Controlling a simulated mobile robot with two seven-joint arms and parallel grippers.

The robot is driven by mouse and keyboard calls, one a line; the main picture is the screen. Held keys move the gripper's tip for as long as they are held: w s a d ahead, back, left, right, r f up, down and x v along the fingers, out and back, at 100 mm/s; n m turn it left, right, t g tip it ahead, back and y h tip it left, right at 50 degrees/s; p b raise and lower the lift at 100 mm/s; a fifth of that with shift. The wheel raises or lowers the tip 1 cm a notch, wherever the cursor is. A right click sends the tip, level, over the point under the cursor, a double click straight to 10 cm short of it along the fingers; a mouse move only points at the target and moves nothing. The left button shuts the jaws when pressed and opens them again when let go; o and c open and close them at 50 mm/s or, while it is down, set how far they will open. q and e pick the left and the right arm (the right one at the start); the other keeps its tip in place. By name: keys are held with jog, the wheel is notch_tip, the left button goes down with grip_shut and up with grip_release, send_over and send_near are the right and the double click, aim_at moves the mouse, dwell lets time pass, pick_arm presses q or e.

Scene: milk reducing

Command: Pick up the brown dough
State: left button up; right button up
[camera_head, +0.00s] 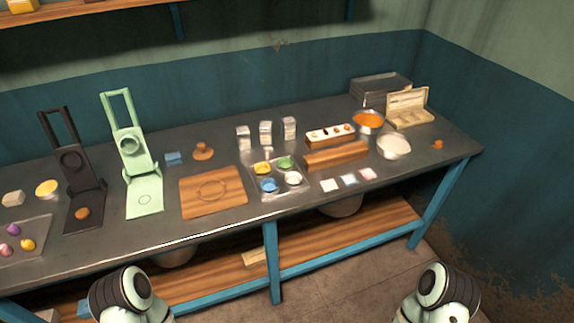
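A small round orange-brown piece (82,214), which looks like the brown dough, lies on the lower plate of the black press (68,172) at the left of the table. The black press stands open, its upper part raised. Another small orange-brown piece (437,144) sits alone near the table's right end; I cannot tell what it is. Only parts of my two arms show at the bottom edge, one left of centre and one at the right. Neither gripper is in view.
The dark table (330,217) has a green press (133,150), a wooden board (213,191), a tray of coloured bowls (277,195), a wooden roller (336,156) and a tray of coloured pieces (36,236) on it. The front edge before the board is clear.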

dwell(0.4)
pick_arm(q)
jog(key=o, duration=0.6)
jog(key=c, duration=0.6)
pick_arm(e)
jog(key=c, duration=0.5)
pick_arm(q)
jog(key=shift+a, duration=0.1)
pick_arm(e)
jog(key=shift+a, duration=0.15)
